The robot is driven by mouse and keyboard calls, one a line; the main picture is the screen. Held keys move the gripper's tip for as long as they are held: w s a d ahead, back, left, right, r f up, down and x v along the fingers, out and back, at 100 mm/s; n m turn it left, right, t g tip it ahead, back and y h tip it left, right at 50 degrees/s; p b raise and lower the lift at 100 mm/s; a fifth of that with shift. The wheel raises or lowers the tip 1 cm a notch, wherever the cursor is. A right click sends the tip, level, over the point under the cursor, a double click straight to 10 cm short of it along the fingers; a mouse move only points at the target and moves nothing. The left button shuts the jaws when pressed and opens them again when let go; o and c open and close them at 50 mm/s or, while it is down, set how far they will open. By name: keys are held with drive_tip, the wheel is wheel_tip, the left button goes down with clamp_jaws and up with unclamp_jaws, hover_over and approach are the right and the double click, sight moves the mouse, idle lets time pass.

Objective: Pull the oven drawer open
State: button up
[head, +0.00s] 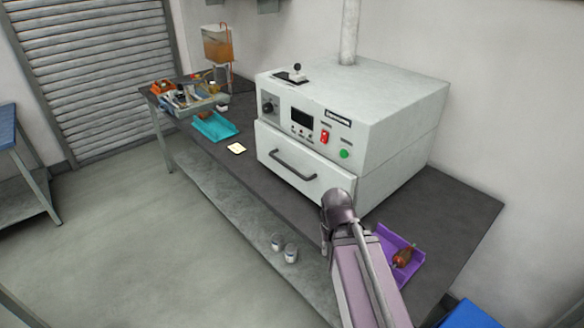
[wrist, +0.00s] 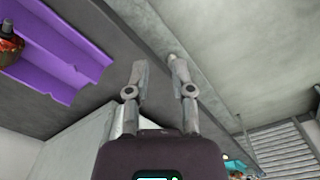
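The white oven (head: 400,110) stands on a dark bench. A dark bar handle (head: 292,165) crosses the drawer front. In the wrist view my gripper (wrist: 157,66) is open, with nothing between its two fingers. In the head view the end of my arm is near the drawer's right lower corner, right of the handle, and the fingers are mostly hidden behind it. Part of the white oven (wrist: 85,140) shows at the lower left of the wrist view; the handle is not visible there.
A purple tray (head: 385,240) with a reddish-brown part (head: 402,257) lies right of my arm. A teal tray (head: 222,131) and a pale card (head: 236,148) lie left of the oven. Two small jars (head: 290,253) stand on the lower shelf. The floor in front is clear.

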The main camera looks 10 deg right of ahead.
drive_tip(key=shift+o, duration=0.4)
drive_tip(key=shift+w+f, duration=0.15)
drive_tip(key=shift+w, duration=0.25)
drive_tip(key=n+t+h+b, duration=0.8)
drive_tip(key=n+t+b, duration=0.25)
drive_tip(key=t, duration=0.25)
approach(286, 164)
drive_tip(key=f+v, duration=0.1)
drive_tip(key=v, duration=0.3)
drive_tip(key=shift+d+f+p, duration=0.1)
drive_tip(key=shift+f+p, duration=0.1)
drive_tip(key=shift+p, duration=0.15)
drive_tip(key=x, duration=0.4)
drive_tip(key=b+x, duration=0.1)
drive_tip(key=x, duration=0.4)
drive_tip(key=b+x, duration=0.1)
drive_tip(key=x, duration=0.3)
drive_tip(key=shift+w+d+r, duration=0.2)
drive_tip(key=shift+w, duration=0.2)
drive_tip(key=shift+c, duration=0.2)
